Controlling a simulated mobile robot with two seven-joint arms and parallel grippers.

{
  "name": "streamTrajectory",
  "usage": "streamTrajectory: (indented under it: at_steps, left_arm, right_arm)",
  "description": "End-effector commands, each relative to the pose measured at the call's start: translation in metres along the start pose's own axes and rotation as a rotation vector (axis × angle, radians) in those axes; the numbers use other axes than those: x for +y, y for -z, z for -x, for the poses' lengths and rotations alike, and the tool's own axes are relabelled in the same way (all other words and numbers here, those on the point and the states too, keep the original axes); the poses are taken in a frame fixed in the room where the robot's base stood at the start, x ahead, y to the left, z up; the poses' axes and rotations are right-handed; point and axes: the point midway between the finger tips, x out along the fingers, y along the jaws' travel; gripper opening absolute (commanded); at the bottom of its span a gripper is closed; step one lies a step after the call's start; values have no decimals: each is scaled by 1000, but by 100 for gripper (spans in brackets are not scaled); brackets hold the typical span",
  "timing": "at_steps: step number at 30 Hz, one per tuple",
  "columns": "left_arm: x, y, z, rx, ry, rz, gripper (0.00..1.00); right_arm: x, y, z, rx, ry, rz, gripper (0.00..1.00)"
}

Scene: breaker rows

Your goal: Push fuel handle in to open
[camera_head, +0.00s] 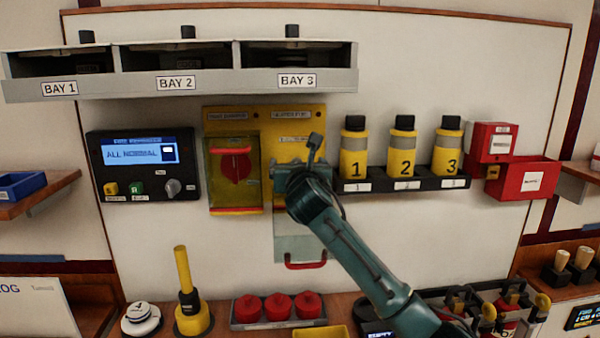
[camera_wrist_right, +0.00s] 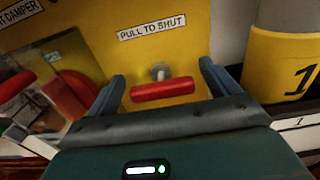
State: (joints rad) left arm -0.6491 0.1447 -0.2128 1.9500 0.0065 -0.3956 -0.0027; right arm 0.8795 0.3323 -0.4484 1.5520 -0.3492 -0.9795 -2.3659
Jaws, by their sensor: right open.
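The fuel handle (camera_wrist_right: 163,89) is a short red bar on a metal stem, on a yellow panel (camera_head: 285,118) below a label reading "PULL TO SHUT" (camera_wrist_right: 152,26). It stands out from the panel in the right wrist view; in the head view my right gripper (camera_head: 297,172) hides it. My right gripper is open, with one finger on each side of the handle in the right wrist view (camera_wrist_right: 162,72). I cannot tell whether it touches the handle. My left gripper is not in view.
A clear cover with a red grip (camera_head: 305,265) hangs below the panel. A covered red rotary switch (camera_head: 235,165) is just left. Yellow bottles (camera_head: 354,150) stand on a dark shelf close to the right. An "ALL NORMAL" display box (camera_head: 141,153) is further left.

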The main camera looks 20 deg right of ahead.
Motion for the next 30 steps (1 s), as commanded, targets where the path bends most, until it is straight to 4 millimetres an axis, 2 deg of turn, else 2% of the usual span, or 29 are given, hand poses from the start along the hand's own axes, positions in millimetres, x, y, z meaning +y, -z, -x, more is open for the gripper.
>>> streamTrajectory:
  at_steps: [5,12,18,24,30]
  left_arm:
    - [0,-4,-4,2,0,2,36]
    - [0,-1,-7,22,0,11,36]
    - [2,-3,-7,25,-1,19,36]
    - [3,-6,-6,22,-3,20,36]
    - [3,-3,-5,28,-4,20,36]
  right_arm:
    - [0,2,24,-2,-3,2,87]
    - [0,2,76,-3,-4,1,87]
    - [0,1,111,-3,-4,0,87]
    - [0,0,127,-2,-2,0,87]
    - [0,0,128,-1,-1,0,87]
